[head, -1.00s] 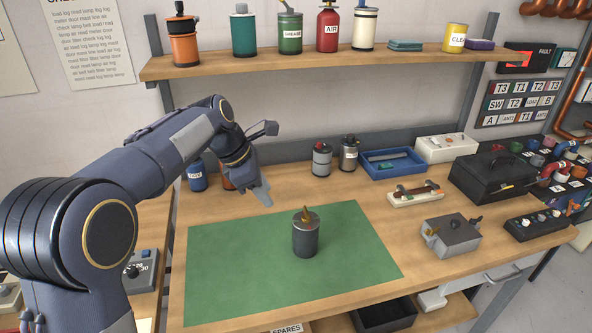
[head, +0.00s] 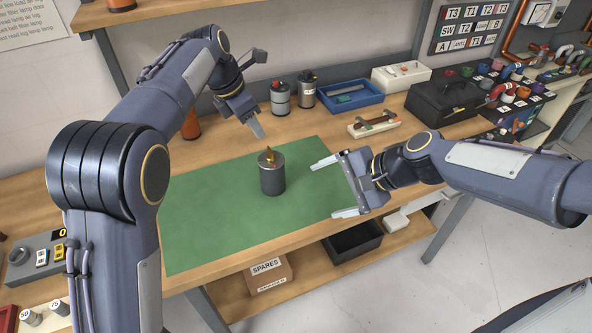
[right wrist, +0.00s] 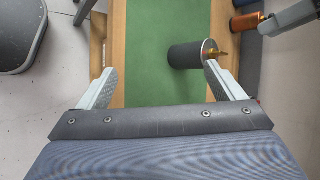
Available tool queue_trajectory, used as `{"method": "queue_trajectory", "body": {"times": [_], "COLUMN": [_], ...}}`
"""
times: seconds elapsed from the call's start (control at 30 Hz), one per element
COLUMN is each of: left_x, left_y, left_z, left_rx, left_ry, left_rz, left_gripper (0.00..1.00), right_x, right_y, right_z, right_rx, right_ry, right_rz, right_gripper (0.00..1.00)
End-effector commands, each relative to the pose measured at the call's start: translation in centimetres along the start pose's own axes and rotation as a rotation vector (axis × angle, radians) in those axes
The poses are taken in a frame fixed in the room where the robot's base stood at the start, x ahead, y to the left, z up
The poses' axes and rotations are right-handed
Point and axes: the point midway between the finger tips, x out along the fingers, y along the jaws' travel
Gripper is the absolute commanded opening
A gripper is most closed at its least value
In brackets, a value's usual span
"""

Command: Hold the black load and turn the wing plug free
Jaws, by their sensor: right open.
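The black load (head: 272,180) is a dark cylinder standing upright on the green mat (head: 215,225). The brass wing plug (head: 268,155) sits in its top. My right gripper (head: 328,188) is open and empty, to the right of the load, with its fingers pointing towards it. In the right wrist view the load (right wrist: 185,56) and wing plug (right wrist: 216,54) show near the right-hand fingertip, off the middle of the jaws. My left gripper (head: 255,126) hangs above and behind the load, clear of it. Its fingers are seen edge-on, so their gap is unclear.
Two small canisters (head: 280,99) stand behind the mat. A blue tray (head: 349,97), a white box (head: 401,76) and a black case (head: 448,104) line the back right. A fuse-like part on a white base (head: 374,124) lies nearer. The mat around the load is clear.

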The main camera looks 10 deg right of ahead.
Motion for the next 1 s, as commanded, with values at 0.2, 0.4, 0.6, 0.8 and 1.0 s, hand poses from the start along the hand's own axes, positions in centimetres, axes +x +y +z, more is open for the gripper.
{"method": "queue_trajectory", "body": {"times": [0.2, 0.4, 0.6, 0.8, 1.0], "left_x": [0.0, 0.0, 0.0, 0.0, 0.0], "left_y": [0.0, 0.0, 0.0, 0.0, 0.0], "left_z": [0.0, 0.0, 0.0, 0.0, 0.0], "left_rx": [0.0, 0.0, 0.0, 0.0, 0.0], "left_ry": [0.0, 0.0, 0.0, 0.0, 0.0], "left_rz": [0.0, 0.0, 0.0, 0.0, 0.0], "left_gripper": [0.36, 0.36, 0.36, 0.36, 0.36], "right_x": [7.2, 12.7, 15.6, 17.3, 20.2], "right_y": [-3.6, -5.3, -5.7, -6.2, -7.1], "right_z": [-3.8, -6.9, -8.8, -9.0, -8.3], "right_rx": [0.443, 0.824, 1.047, 1.099, 1.095], "right_ry": [-0.148, -0.262, -0.325, -0.34, -0.341], "right_rz": [-0.09, -0.152, -0.181, -0.187, -0.185], "right_gripper": [0.88, 0.88, 0.88, 0.88, 0.88]}}
